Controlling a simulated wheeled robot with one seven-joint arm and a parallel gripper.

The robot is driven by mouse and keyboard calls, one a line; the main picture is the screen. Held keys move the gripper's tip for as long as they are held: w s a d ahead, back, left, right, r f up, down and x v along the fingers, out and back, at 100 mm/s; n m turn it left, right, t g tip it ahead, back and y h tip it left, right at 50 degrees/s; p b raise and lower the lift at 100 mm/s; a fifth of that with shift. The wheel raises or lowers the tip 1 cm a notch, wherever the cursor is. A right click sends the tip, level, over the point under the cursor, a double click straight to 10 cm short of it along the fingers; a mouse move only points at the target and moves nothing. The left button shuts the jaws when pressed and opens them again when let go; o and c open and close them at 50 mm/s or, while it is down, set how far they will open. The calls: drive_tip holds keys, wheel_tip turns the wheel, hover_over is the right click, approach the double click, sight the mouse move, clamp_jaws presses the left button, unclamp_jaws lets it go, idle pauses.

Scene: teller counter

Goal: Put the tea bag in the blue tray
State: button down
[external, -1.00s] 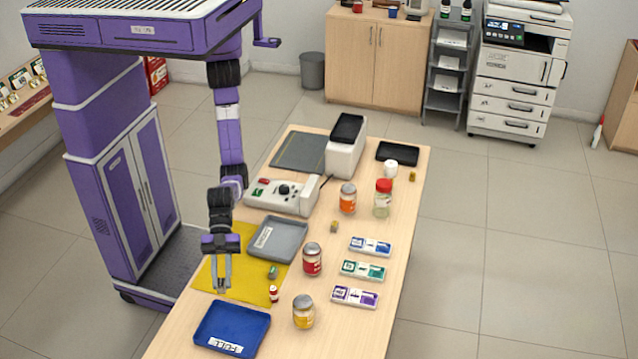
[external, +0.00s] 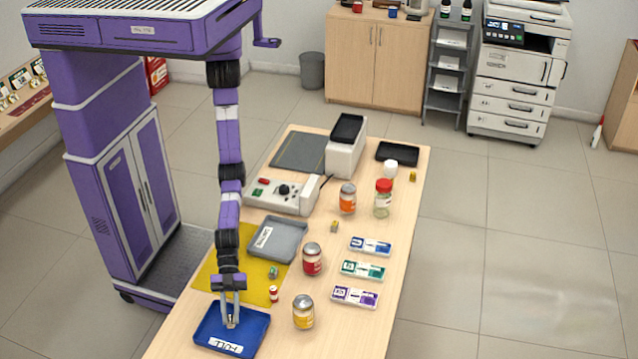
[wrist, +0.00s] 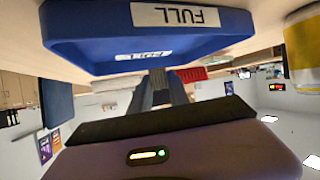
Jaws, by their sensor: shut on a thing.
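The blue tray (external: 259,330), with a white "FULL" label, sits at the near left end of the counter. It also fills the top of the wrist view (wrist: 80,35), upside down. My gripper (external: 231,318) points down over the tray and is shut on a small pale thing (external: 232,324), which looks like the tea bag. The fingers hide most of it. I cannot tell whether it touches the tray floor. In the wrist view the fingers (wrist: 158,82) reach toward the tray.
A grey tray (external: 278,238) lies behind on the yellow mat (external: 228,262). A small green item (external: 273,272), a small red-and-white bottle (external: 274,294), a yellow jar (external: 303,312) and a red jar (external: 312,260) stand near the blue tray.

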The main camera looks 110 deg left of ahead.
sight(232, 321)
drive_tip(key=shift+f, duration=1.85)
drive_tip(key=shift+f+b, duration=0.2)
drive_tip(key=shift+b, duration=0.1)
drive_tip(key=c, duration=1.2)
unclamp_jaws()
drive_tip(key=shift+c, duration=0.2)
drive_tip(key=shift+r, duration=0.2)
drive_tip(key=p+v, duration=0.1)
drive_tip(key=v, duration=1.1)
